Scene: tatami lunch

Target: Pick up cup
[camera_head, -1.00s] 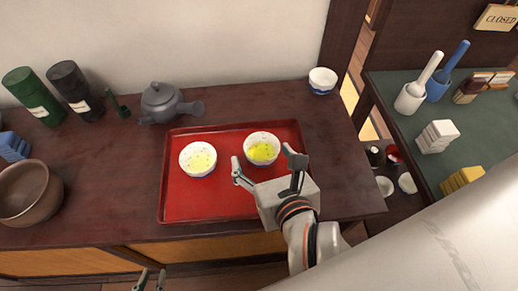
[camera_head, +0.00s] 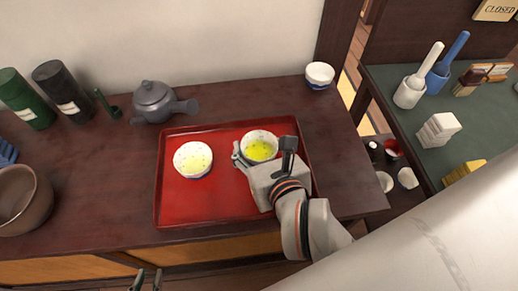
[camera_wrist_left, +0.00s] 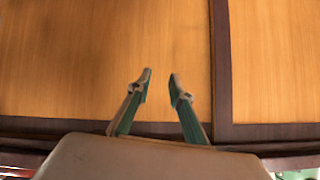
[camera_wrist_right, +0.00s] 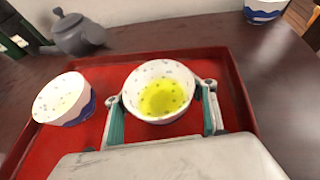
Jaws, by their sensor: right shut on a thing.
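A white cup with green tea (camera_head: 260,147) stands on the red tray (camera_head: 185,212), right of the tray's middle. My right gripper (camera_head: 264,157) is shut on this cup, with one finger on each side of it. In the right wrist view the cup (camera_wrist_right: 158,92) sits between the two fingers (camera_wrist_right: 162,104). A second white and blue cup with pale tea (camera_head: 193,159) stands on the tray to its left. I cannot tell whether the held cup touches the tray. My left gripper (camera_wrist_left: 160,82) is open and empty in front of a wooden panel, below the counter.
A dark teapot (camera_head: 154,101) stands behind the tray, and a white and blue cup (camera_head: 319,75) stands at the back right. Green (camera_head: 25,98) and black (camera_head: 62,89) canisters and a brown bowl (camera_head: 22,193) are at the left. The counter right of the tray is clear.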

